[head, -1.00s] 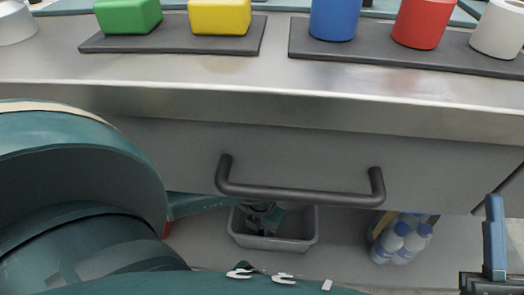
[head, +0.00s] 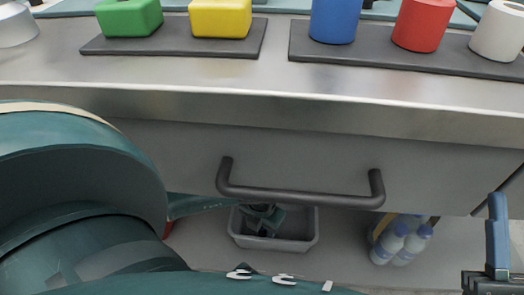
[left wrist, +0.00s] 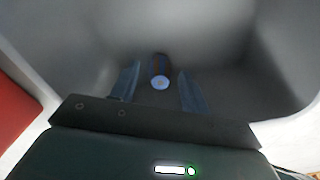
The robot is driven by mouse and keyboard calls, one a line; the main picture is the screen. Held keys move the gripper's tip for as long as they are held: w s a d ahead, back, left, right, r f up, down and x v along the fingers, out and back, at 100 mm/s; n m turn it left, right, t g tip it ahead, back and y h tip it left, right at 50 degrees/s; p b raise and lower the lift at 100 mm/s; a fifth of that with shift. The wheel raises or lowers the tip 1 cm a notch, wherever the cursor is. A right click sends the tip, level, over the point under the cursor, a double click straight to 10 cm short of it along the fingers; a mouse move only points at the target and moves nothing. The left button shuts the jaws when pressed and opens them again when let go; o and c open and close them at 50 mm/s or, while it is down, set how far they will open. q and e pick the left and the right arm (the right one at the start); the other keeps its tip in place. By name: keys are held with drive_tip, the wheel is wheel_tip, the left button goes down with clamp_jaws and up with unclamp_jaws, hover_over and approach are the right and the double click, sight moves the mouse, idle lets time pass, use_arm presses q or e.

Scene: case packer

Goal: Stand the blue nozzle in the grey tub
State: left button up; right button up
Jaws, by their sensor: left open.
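The grey tub (head: 273,244) stands on the floor below the drawer handle. My left gripper (head: 262,222) reaches down into it, partly hidden behind the handle and the tub's rim. In the left wrist view the inside of the tub (left wrist: 80,50) surrounds my left gripper (left wrist: 159,88), whose two fingers are apart. Between them is the nozzle (left wrist: 160,83), dark-sided with a pale blue round end facing the camera. Gaps show on both sides of it. It looks upright, but its base is hard to see. One finger of my right gripper (head: 497,235) shows at the right edge.
Bottles (head: 402,242) stand on the floor right of the tub. The drawer handle (head: 300,195) juts out above it. On the counter are green (head: 129,17) and yellow (head: 220,18) blocks, and blue (head: 334,20), red (head: 423,24) and white (head: 500,30) cylinders on dark mats.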

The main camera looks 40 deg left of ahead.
use_arm(q)
wheel_tip(320, 180, up, 6)
drive_tip(key=p, duration=0.3)
use_arm(e)
drive_tip(key=f+m+h, duration=0.2)
drive_tip(key=f+m+g+h, duration=0.1)
drive_tip(key=f+h, duration=0.1)
drive_tip(key=shift+s+a+m, duration=0.2)
drive_tip(key=shift+a+m, duration=0.05)
drive_tip(key=shift+m, duration=0.15)
use_arm(q)
drive_tip(key=shift+r, duration=0.55)
use_arm(e)
drive_tip(key=shift+s+f+m, duration=0.15)
drive_tip(key=shift+f+m, duration=0.15)
drive_tip(key=shift+f, duration=0.35)
